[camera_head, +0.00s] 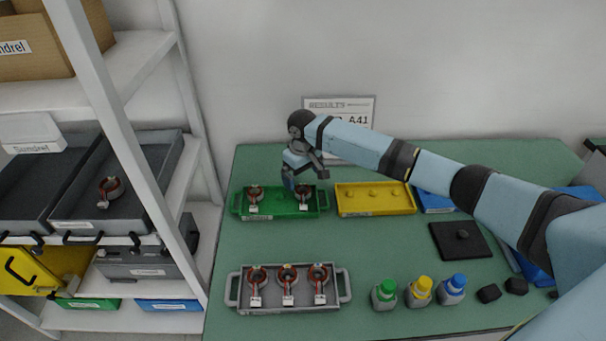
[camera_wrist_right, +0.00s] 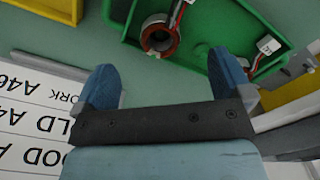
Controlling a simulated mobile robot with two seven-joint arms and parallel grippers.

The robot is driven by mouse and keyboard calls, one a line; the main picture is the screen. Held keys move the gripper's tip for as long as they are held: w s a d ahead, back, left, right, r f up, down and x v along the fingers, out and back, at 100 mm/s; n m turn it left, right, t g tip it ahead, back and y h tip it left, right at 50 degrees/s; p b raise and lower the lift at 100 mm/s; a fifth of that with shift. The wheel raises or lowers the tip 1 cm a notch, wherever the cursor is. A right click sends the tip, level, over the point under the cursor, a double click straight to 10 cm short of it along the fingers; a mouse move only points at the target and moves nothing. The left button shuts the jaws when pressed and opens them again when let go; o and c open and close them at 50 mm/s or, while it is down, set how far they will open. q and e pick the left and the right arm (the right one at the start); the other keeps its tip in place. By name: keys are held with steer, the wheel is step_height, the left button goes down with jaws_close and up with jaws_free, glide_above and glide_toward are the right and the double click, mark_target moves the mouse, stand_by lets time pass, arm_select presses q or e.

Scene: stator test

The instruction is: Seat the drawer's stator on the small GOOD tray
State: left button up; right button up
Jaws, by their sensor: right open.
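A copper-and-dark stator with a white tag (camera_head: 110,188) lies in the open grey drawer on the left shelf. The small green tray (camera_head: 279,211) stands at the back left of the table. It holds one stator at its left end (camera_head: 254,193) and one at its right end (camera_head: 304,192), with a bare peg (camera_wrist_right: 201,50) between them. My right gripper (camera_head: 306,176) is over the tray's back edge. In the wrist view, its blue fingers (camera_wrist_right: 163,85) are spread with nothing between them, and one partly covers a stator. My left gripper is out of view.
A yellow tray (camera_head: 375,211) and a blue tray (camera_head: 435,208) stand right of the green one. A grey tray (camera_head: 336,303) with 3 stators sits in front. Green, yellow and blue-capped bottles (camera_head: 420,292) and a black plate (camera_head: 445,245) lie rightward. The shelf post (camera_head: 130,150) stands beside the drawer.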

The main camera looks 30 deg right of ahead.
step_height(320, 180, up, 14)
stand_by(0.4)
steer(key=shift+f, duration=0.15)
stand_by(0.6)
